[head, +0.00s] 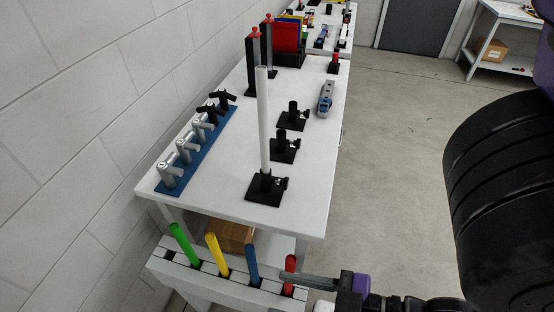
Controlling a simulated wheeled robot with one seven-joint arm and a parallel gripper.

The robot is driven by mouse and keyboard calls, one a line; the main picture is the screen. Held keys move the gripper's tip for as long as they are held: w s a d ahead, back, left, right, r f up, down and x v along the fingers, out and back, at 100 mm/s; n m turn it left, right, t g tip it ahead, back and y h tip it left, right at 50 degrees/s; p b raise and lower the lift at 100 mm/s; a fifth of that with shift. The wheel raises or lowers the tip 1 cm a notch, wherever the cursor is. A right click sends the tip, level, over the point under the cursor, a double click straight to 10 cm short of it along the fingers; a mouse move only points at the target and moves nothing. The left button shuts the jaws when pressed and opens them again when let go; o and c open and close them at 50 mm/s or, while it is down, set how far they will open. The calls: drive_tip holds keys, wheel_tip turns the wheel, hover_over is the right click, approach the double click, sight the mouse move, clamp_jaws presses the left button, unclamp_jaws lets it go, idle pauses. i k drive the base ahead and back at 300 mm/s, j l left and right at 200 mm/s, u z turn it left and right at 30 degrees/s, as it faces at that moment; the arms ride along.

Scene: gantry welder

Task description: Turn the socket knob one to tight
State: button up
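Three black sockets on square bases stand in a row on the white table. The near socket (265,187) holds a tall white tube (263,120) upright and has a small dark knob (281,184) on its right side. The middle socket (281,149) and the far socket (293,117) are empty, each with a side knob. No labels show which is socket one, and the knobs are too small to tell tight from loose. My gripper (300,280) is low at the bottom, below the table's near edge, by the red rod. Its finger gap is not clear.
A white rack (210,279) in front holds green, yellow, blue and red (290,263) rods. A blue strip (182,172) with grey and black clamps lies along the table's left. A grey-blue tool (326,98) lies right of the far socket. Open floor (390,150) lies to the right.

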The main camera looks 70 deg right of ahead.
sight(284, 182)
drive_tip(key=z, duration=0.95)
drive_tip(key=k+l, duration=0.2)
drive_tip(key=k, duration=0.3)
drive_tip(key=j+z, duration=0.45)
drive_tip(key=z, duration=0.25)
